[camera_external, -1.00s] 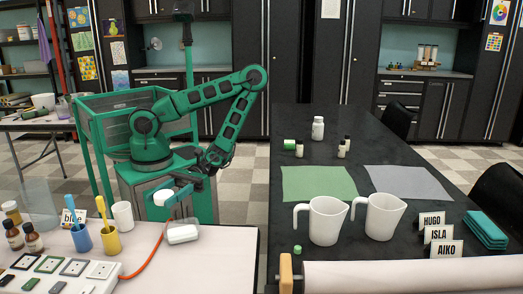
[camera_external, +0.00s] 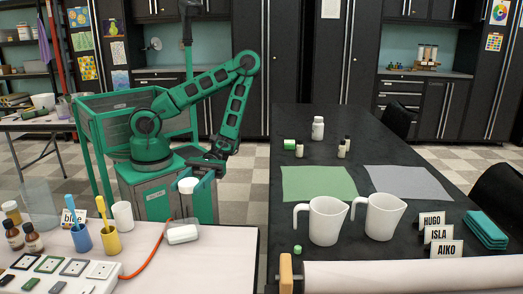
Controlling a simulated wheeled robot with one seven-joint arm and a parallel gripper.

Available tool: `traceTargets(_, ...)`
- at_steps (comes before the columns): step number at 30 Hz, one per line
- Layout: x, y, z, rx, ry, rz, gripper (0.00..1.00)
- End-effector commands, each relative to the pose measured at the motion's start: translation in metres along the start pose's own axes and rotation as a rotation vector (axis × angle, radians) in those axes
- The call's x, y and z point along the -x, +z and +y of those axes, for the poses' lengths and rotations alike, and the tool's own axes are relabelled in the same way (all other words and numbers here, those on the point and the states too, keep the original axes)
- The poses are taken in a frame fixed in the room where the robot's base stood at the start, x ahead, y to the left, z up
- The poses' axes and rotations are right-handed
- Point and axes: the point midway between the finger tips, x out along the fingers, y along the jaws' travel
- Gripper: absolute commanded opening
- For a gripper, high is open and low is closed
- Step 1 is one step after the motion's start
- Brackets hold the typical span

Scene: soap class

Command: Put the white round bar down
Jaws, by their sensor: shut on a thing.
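The white round bar (camera_external: 187,187) is in my gripper (camera_external: 193,181), held up in the air beyond the far edge of the pale table. My gripper is shut on it, and its upper part is partly hidden by the fingers. A white block-shaped bar (camera_external: 183,234) lies below and in front, on the pale table (camera_external: 215,265) near its far right corner. The bar in my gripper is apart from it and from any surface.
The black table (camera_external: 390,155) at right bears a green mat (camera_external: 318,183), a grey mat (camera_external: 398,179), two white jugs (camera_external: 325,222), name cards and small bottles. A white cup (camera_external: 122,216), brush pots and an orange cord (camera_external: 150,252) are on the pale table. A floor gap separates the tables.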

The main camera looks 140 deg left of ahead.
Motion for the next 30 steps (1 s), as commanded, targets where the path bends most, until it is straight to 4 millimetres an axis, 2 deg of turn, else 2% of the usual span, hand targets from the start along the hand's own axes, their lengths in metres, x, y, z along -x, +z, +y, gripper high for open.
traceTargets(6,-0.029,0.014,0.061,-0.001,0.226,-0.002,0.24)
traceTargets(15,-0.045,0.036,0.132,0.000,0.523,-0.003,0.24)
traceTargets(22,-0.044,0.045,0.159,0.001,0.660,-0.002,0.24)
traceTargets(30,-0.043,0.046,0.166,0.001,0.693,-0.001,0.24)
